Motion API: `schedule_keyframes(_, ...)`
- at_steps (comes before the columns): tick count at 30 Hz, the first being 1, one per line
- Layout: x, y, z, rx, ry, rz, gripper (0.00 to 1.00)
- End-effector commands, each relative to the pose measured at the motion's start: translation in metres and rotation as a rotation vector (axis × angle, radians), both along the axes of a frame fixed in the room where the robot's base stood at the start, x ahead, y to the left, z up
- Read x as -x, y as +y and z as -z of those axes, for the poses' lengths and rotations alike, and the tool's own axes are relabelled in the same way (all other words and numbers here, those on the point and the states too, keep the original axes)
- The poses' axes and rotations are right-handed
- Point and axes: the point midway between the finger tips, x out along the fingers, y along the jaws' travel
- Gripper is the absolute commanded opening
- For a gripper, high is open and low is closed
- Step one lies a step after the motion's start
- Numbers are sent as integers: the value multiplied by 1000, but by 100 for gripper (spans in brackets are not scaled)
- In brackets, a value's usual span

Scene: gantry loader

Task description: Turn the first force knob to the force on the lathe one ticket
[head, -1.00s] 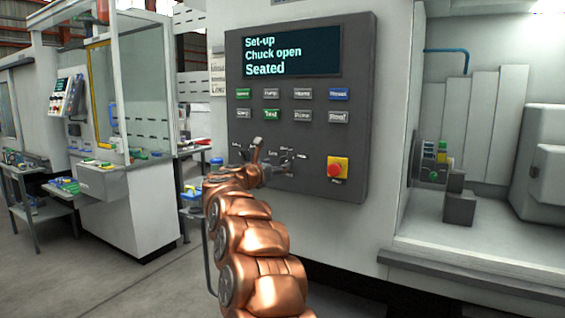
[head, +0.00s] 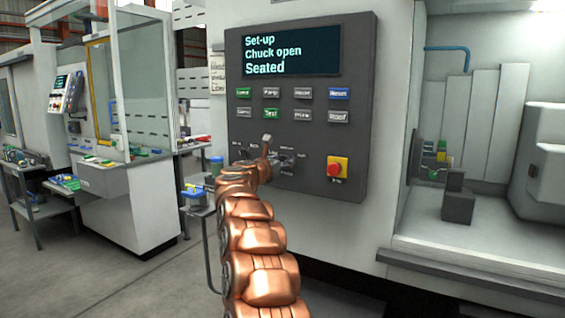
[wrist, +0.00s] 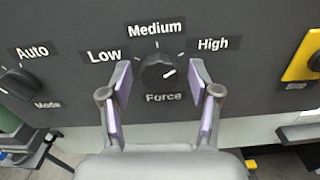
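The force knob (wrist: 158,71) is dark and round, on the lathe's control panel (head: 350,110). Its labels are Low on the left, Medium above and High on the right. In the head view my gripper (head: 272,150) is at the lower panel and hides part of the knob row. A pale ticket (head: 218,75) hangs left of the panel; its bottom word looks like Low, the rest is unclear.
The mode knob (wrist: 18,84) is to the left, near Auto. A red stop button (head: 337,167) on a yellow base is to the right. Push buttons (head: 290,103) and a screen (head: 292,52) reading "Set-up, Chuck open, Seated" are above.

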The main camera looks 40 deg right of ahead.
Motion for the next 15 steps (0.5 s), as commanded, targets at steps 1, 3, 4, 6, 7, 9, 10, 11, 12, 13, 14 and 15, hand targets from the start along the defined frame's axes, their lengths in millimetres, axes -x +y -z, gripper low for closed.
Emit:
schedule_keyframes(1,0,0,0,0,0,0,53)
schedule_keyframes(3,0,0,0,0,0,0,46)
schedule_keyframes(4,0,0,0,0,0,0,43)
schedule_keyframes(6,0,0,0,0,0,0,36)
schedule_keyframes(7,0,0,0,0,0,0,32)
schedule_keyframes(9,0,0,0,0,0,0,25)
schedule_keyframes(10,0,0,0,0,0,0,22)
schedule_keyframes(11,0,0,0,0,0,0,19)
schedule_keyframes(12,0,0,0,0,0,0,15)
schedule_keyframes(13,0,0,0,0,0,0,12)
schedule_keyframes(14,0,0,0,0,0,0,9)
schedule_keyframes(15,0,0,0,0,0,0,8)
